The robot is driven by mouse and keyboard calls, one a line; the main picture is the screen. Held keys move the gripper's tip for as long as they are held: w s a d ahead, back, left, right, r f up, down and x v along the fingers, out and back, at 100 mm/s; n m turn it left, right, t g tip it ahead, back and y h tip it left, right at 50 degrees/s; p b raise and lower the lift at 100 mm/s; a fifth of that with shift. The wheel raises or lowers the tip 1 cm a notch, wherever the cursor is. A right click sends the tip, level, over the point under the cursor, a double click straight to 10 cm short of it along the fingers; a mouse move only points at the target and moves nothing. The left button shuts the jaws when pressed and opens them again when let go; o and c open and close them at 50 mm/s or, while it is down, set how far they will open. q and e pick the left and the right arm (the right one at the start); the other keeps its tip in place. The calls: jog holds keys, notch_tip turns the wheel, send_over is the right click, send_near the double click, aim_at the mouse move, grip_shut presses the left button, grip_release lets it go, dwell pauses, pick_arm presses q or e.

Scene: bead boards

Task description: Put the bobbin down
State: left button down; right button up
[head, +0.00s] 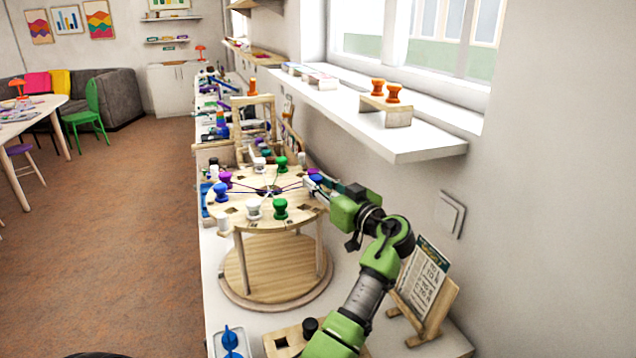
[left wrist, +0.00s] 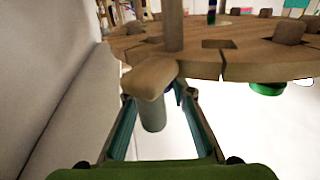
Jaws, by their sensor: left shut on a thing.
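The round wooden bead board (head: 240,215) stands on legs over a round base, with green, white, blue and purple bobbins around its top. My left gripper (head: 314,182) is at the board's right rim, its fingers small there. In the left wrist view, my left gripper (left wrist: 158,112) is shut on a bobbin (left wrist: 153,115) with a tan end and a grey body. The bobbin is close beside the board's edge (left wrist: 200,68); whether it touches the board I cannot tell. A green bobbin (left wrist: 267,88) shows at the rim, apart from it. My right gripper is out of view.
A wooden stand with a printed card (head: 423,285) is right of my left arm. A small wooden block and a blue item (head: 231,340) lie at the counter's front. The windowsill (head: 400,150) juts out above, on the right. More craft items crowd the counter behind.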

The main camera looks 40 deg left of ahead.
pick_arm(q)
jog(key=shift+f, duration=0.45)
jog(key=shift+f+b, duration=0.2)
jog(key=shift+b, duration=0.1)
jog(key=c, duration=1.8)
grip_release()
jog(key=shift+o, duration=0.2)
jog(key=shift+r, duration=0.1)
jog(key=shift+r+p, duration=0.2)
jog(key=shift+p, duration=0.2)
jog(key=b+v, duration=0.4)
jog(key=v, duration=0.8)
